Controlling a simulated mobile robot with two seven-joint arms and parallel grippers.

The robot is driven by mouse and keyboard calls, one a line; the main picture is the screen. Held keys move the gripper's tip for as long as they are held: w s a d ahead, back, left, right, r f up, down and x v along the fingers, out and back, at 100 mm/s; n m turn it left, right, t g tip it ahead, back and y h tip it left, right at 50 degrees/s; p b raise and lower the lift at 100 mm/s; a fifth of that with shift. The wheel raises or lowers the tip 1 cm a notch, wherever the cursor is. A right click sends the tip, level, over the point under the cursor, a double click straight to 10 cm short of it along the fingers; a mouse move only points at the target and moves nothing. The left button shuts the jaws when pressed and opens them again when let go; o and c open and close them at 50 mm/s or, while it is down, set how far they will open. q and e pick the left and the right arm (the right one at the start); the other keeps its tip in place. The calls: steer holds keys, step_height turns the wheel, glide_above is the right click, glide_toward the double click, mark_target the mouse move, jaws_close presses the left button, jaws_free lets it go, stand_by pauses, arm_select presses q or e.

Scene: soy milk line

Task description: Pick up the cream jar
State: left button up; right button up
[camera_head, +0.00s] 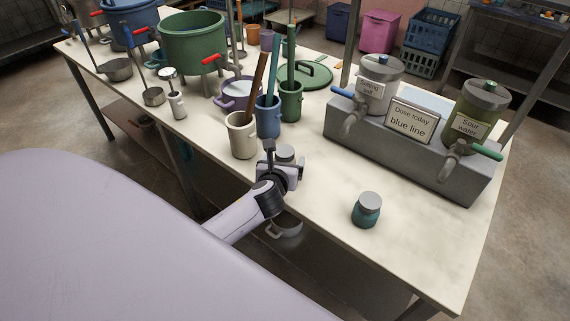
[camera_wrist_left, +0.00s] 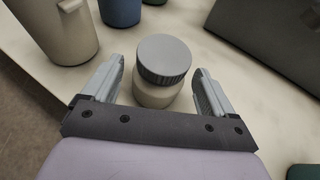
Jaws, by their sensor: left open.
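The cream jar (camera_wrist_left: 158,95) has a cream body and a ribbed grey lid. It stands upright on the table between the two fingers of my left gripper (camera_wrist_left: 159,72) in the left wrist view, with gaps on both sides. In the head view the jar's grey lid (camera_head: 285,151) shows just behind my left gripper (camera_head: 284,165), which hides most of its body. My left gripper is open. My right gripper is in neither view.
A cream holder (camera_head: 241,136), a blue holder (camera_head: 268,118) and a green holder (camera_head: 291,103) with long handles stand beside the jar. A teal jar (camera_head: 367,211) stands to the right. A grey dispenser block (camera_head: 400,150) with two taps is behind.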

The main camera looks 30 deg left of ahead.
arm_select(q)
steer(key=shift+x, duration=0.95)
steer(key=shift+r, duration=0.1)
steer(key=c, duration=1.2)
steer(key=shift+o, duration=0.2)
